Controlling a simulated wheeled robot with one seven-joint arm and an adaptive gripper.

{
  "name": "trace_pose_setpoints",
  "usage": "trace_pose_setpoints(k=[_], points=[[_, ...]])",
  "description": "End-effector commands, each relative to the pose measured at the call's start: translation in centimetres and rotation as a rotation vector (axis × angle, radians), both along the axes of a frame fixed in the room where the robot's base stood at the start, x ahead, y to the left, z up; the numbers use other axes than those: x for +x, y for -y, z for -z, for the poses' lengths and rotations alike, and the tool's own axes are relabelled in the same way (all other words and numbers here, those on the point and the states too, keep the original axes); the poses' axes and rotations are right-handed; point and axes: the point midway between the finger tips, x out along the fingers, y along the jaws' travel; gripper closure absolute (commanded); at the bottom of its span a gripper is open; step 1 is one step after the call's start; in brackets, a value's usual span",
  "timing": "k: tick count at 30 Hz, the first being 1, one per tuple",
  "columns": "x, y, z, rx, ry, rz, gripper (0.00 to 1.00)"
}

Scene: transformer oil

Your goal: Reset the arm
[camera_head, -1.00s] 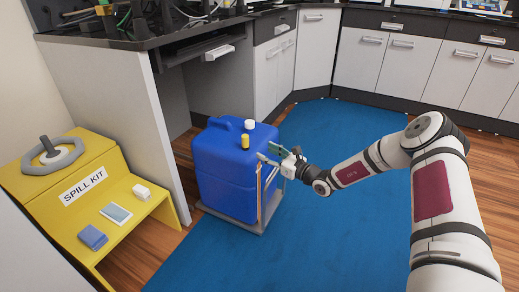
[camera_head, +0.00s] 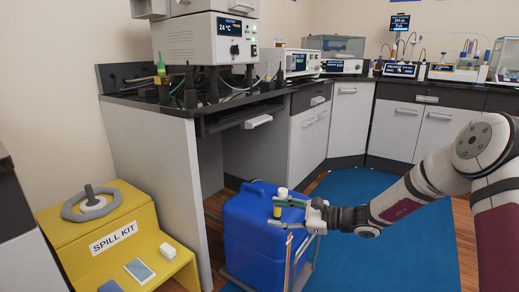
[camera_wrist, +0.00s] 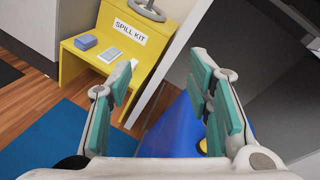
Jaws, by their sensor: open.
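My gripper (camera_head: 274,213) is open, with its two fingers spread and pointing left at the top right of the blue jerrycan (camera_head: 250,240). In the wrist view the teal-padded fingers (camera_wrist: 160,78) are wide apart with nothing held between them. The jerrycan (camera_wrist: 172,135) lies below and beyond them there. A yellow cap (camera_head: 277,211) and a white cap (camera_head: 282,192) show close by the fingers in the head view. I cannot tell whether the fingers touch the jerrycan or its caps. My arm reaches in from the right.
The jerrycan stands on a grey wheeled base (camera_head: 296,278) on the blue mat (camera_head: 410,235). A yellow spill kit stand (camera_head: 60,235) is at left. The dark bench (camera_head: 185,100) with instruments and cables overhangs behind the jerrycan. Mat and floor at right are open.

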Motion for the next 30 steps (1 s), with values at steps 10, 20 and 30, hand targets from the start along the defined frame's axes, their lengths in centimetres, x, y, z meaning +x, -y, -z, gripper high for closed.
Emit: trace_pose_setpoints(k=[10, 20, 30], points=[[-12.4, -3.7, -7.4, -0.362, 0.208, -0.419, 0.54], [-24.6, -2.3, -11.4, -0.699, 0.347, -0.741, 0.54], [-36.3, 2.5, -13.8, -1.038, 0.446, -0.988, 0.54]])
